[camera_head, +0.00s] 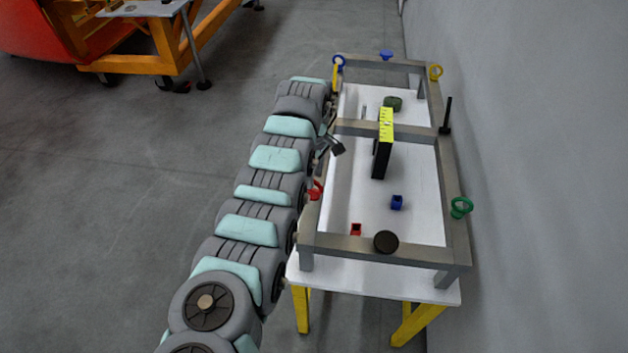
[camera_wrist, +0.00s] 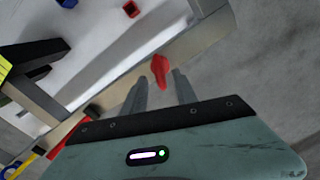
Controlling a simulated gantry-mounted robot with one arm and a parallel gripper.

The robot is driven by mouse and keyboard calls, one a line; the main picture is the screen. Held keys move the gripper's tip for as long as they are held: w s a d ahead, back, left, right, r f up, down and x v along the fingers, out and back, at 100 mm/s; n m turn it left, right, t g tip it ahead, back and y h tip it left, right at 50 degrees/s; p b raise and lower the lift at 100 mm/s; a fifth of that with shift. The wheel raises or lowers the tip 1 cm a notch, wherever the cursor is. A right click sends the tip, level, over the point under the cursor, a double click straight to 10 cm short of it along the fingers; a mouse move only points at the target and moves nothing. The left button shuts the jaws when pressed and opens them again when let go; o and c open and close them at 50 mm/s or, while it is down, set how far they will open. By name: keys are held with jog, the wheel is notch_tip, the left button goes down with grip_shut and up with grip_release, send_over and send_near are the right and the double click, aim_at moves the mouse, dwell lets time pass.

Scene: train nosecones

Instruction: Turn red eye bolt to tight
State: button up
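The red eye bolt (camera_head: 316,190) sits on the left rail of the metal frame (camera_head: 381,131), partly hidden by my arm in the head view. In the wrist view the red eye bolt (camera_wrist: 160,68) shows nearly edge-on as a narrow red shape beside the rail. My gripper (camera_wrist: 159,78) has its two grey fingers apart, with the red eye bolt in line with the gap at their tips. I cannot tell how deep the bolt is between them, and no contact shows.
A black block with a yellow top (camera_head: 383,155), a small blue part (camera_head: 397,202) and a small red part (camera_head: 356,229) are inside the frame. A dark fixture (camera_head: 336,146) is near the left rail. A green eye bolt (camera_head: 461,208) is on the right rail. A wall stands close at right.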

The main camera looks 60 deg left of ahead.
jog(key=shift+f, duration=1.5)
jog(key=shift+c, duration=0.5)
grip_shut()
